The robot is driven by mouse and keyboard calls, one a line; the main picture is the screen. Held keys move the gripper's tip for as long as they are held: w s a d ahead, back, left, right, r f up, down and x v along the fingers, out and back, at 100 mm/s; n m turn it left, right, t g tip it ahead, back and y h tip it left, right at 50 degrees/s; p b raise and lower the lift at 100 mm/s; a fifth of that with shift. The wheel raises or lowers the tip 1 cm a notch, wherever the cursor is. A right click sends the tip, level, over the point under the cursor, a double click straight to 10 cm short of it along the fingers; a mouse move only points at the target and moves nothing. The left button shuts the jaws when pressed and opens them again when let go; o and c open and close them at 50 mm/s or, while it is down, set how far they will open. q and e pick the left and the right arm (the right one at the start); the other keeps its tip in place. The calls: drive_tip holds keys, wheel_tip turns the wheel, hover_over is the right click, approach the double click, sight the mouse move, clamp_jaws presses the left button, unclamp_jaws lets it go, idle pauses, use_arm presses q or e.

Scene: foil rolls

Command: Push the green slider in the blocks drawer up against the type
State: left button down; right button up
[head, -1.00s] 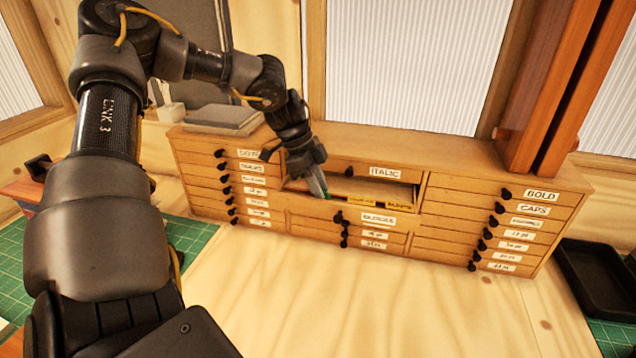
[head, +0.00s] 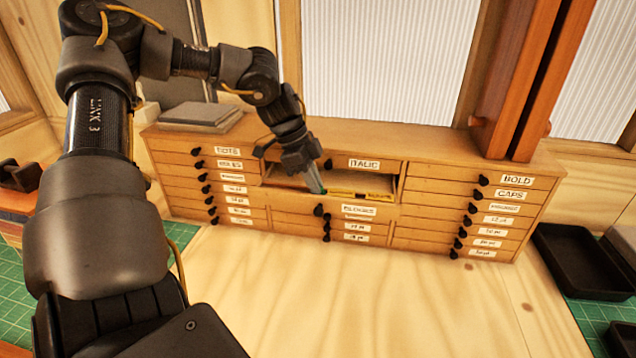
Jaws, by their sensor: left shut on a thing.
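The blocks drawer (head: 300,206), labelled BLOCKS, is pulled out in the middle column of the wooden cabinet, under the ITALIC drawer. The green slider (head: 323,190) shows as a small green patch inside it, mostly hidden by my fingers. Yellow type blocks (head: 376,196) lie along the drawer front to the right of the slider. The slider is right beside their left end; I cannot tell whether they touch. My left gripper (head: 321,188) reaches down into the drawer from the left, shut on the green slider. My right gripper is not in view.
The cabinet (head: 420,170) has several shut, labelled drawers with black knobs on both sides. A grey slab (head: 205,113) lies on its top left. A black tray (head: 580,262) is at the right. The table in front is clear.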

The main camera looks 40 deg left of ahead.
use_arm(q)
drive_tip(key=shift+s+a, duration=0.1)
drive_tip(key=shift+a, duration=0.05)
drive_tip(key=c, duration=1.7)
unclamp_jaws()
drive_tip(key=shift+s+a, duration=0.1)
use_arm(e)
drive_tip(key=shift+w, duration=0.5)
